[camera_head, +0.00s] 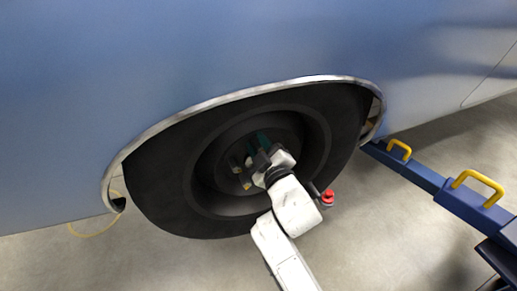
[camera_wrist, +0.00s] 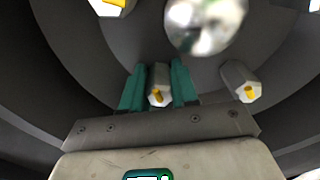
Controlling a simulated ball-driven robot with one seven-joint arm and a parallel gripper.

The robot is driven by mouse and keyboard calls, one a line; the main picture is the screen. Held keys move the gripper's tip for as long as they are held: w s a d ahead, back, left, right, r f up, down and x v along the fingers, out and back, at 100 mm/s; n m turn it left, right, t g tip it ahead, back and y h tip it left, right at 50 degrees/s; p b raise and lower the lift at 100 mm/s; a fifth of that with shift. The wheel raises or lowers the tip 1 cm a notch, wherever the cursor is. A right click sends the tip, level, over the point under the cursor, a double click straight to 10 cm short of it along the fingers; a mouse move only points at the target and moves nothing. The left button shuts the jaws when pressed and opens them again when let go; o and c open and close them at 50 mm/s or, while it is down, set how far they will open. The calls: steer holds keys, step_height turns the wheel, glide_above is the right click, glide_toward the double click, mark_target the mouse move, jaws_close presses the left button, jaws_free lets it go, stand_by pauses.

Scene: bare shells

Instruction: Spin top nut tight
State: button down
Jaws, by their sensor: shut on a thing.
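The wheel (camera_head: 172,194) is dark and sits in the arch of a blue vehicle. My gripper (camera_head: 262,142) reaches its hub from the lower right, with the fingers at the upper part of the nut ring. In the wrist view, my gripper's (camera_wrist: 158,88) teal fingers are shut on a pale hexagonal nut with a yellow tip (camera_wrist: 158,84), one finger on each side. From its place high on the hub, this looks like the top nut. How tight it sits cannot be told. In the head view my gripper mostly hides it.
A shiny domed hub centre (camera_wrist: 206,22) stands just beyond the fingers. Another yellow-tipped nut (camera_wrist: 240,82) is to their right, and one (camera_wrist: 112,5) is at the upper left. A blue lift arm with yellow handles (camera_head: 478,182) lies on the right.

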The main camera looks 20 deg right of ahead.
steer(key=m+b, duration=0.1)
steer(key=m, duration=0.1)
steer(key=m+b, duration=0.2)
steer(key=m, duration=0.1)
steer(key=shift+f+m, duration=0.3)
steer(key=m+b, duration=0.2)
steer(key=m, duration=0.2)
steer(key=shift+m, duration=0.4)
steer(key=c, duration=0.9)
jaws_free()
steer(key=shift+r, duration=0.2)
steer(key=shift+o, duration=0.2)
steer(key=s, duration=1)
steer(key=shift+s, duration=0.4)
